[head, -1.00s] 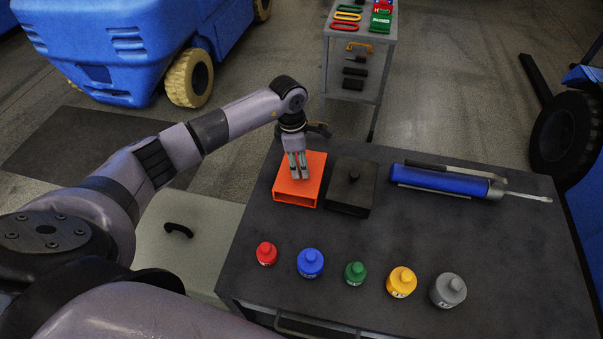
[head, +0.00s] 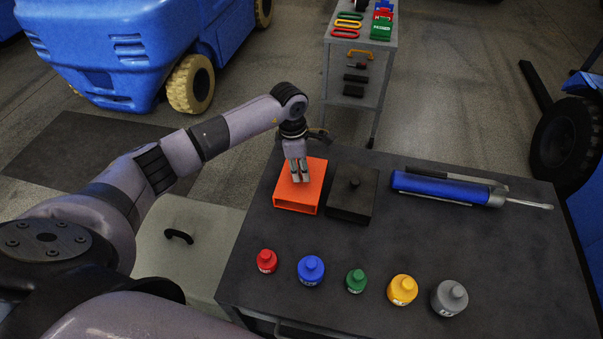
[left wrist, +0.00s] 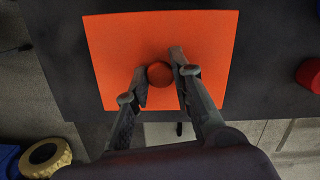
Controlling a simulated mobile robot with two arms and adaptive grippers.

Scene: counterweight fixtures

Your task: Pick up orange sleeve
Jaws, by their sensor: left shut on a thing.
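The orange sleeve (head: 292,198) is a flat, box-like piece with an open front end. It sits near the far left of the dark table top, left of a black box. My left gripper (head: 299,172) points down onto its top from above. In the left wrist view the sleeve (left wrist: 208,45) fills the middle, and my left gripper's fingers (left wrist: 160,80) are on both sides of a round orange-red knob (left wrist: 160,74) on its top. The left gripper is shut on the sleeve by this knob. I see no clear gap under the sleeve. My right gripper is out of view.
The black box (head: 341,205) with a knob stands close to the sleeve's right. A blue cylindrical tool (head: 440,188) lies further right. Several coloured knobbed weights, including a red one (head: 266,261), line the front. The middle right of the table (head: 500,255) is clear.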

